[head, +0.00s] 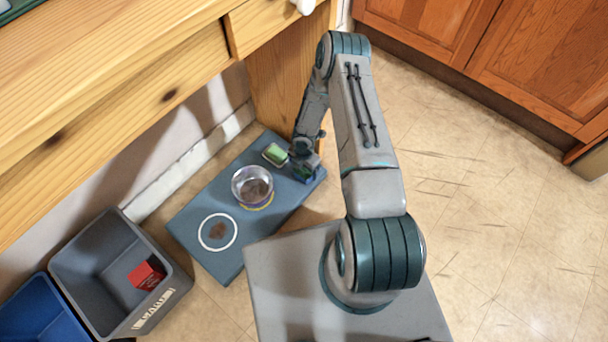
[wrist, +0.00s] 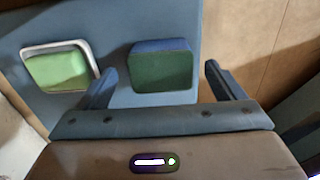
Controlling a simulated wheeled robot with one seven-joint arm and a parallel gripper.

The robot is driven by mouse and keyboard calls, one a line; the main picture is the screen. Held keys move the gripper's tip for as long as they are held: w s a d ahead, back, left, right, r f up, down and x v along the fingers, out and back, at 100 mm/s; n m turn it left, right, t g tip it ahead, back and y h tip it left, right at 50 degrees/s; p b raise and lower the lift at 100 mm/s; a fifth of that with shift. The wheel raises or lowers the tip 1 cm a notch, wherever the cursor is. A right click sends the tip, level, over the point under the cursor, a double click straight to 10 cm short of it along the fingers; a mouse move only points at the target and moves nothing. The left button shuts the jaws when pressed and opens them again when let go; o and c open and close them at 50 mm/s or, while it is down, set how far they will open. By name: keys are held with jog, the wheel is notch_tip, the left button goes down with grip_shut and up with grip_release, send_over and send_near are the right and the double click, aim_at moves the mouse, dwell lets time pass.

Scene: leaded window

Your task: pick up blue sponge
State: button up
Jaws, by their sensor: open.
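The blue sponge (wrist: 160,68) shows in the wrist view as a block with a blue edge and a dark green face. It lies on the blue-grey board (head: 187,221). My gripper (wrist: 159,66) is open, with one finger on each side of the sponge in the picture and visible gaps between. I cannot tell how far the fingers reach down beside it. In the head view my gripper (head: 306,163) is low over the board's far right end and hides most of the sponge.
A light green sponge in a pale-rimmed holder (wrist: 60,68) lies left of my gripper. A metal pot (head: 252,187) and a white ring-edged plate (head: 217,232) are on the board. A wooden table (head: 120,80) overhangs the left. Grey (head: 95,265) and blue (head: 35,315) bins stand lower left.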

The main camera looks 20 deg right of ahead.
aim_at(304, 170)
notch_tip(304, 170, down, 3)
jog(key=shift+s+f+b, duration=0.1)
jog(key=shift+f+b, duration=0.05)
jog(key=shift+b, duration=0.4)
jog(key=c, duration=1)
jog(key=shift+r, duration=0.2)
jog(key=shift+c, duration=0.2)
notch_tip(304, 170, up, 4)
jog(key=shift+f+p, duration=0.2)
jog(key=shift+p, duration=1.05)
jog(key=shift+s+f, duration=0.15)
jog(key=shift+s, duration=0.15)
jog(key=s, duration=0.1)
jog(key=s+d, duration=0.2)
jog(key=shift+s+d+f, duration=0.15)
jog(key=shift+s+f, duration=0.1)
jog(key=shift+s, duration=0.1)
jog(key=s+d+p, duration=0.2)
jog(key=s+d, duration=0.6)
jog(key=s, duration=0.2)
jog(key=shift+s+r, duration=0.2)
jog(key=shift+r, duration=0.05)
